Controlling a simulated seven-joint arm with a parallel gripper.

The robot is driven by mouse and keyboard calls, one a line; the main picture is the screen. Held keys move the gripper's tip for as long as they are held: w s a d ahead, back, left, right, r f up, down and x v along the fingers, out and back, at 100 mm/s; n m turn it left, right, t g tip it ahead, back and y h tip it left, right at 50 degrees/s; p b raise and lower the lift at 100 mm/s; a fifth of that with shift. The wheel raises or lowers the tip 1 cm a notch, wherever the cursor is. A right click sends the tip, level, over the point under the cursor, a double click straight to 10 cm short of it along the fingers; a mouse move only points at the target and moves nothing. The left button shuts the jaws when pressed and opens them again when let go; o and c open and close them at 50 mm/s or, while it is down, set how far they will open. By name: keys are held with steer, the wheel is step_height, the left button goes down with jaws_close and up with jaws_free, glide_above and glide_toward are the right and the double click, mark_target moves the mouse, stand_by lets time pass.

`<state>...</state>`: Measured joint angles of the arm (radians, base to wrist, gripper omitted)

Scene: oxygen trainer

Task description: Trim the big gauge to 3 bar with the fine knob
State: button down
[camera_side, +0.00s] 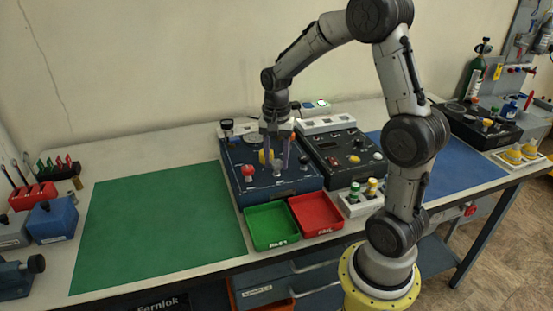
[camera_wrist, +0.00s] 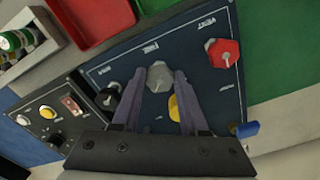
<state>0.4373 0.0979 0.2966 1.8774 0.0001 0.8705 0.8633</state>
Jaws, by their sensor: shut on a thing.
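The fine knob (camera_wrist: 159,77), a grey lobed knob on the dark blue panel (camera_side: 262,186), sits between my gripper's fingertips (camera_wrist: 160,78) in the wrist view. My gripper is shut on it, one finger on each side. In the side view my gripper (camera_side: 276,163) points down at the panel and largely hides the knob. A pale round dial (camera_side: 253,138) behind my gripper on the same panel looks like the big gauge; it is partly covered and too small to read. The wrist view does not show the gauge face.
A red knob (camera_wrist: 223,53) marked VENT is beside the fine knob, and a yellow knob (camera_wrist: 174,108) is close to my finger. A black knob (camera_wrist: 108,97) is on the other side. Green (camera_side: 271,227) and red (camera_side: 316,214) trays stand in front. The green mat (camera_side: 160,220) is clear.

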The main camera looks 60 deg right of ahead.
mark_target(276, 163)
steer(key=shift+r, duration=0.1)
stand_by(0.3)
steer(key=shift+c, duration=2.2)
jaws_free()
step_height(276, 163, up, 14)
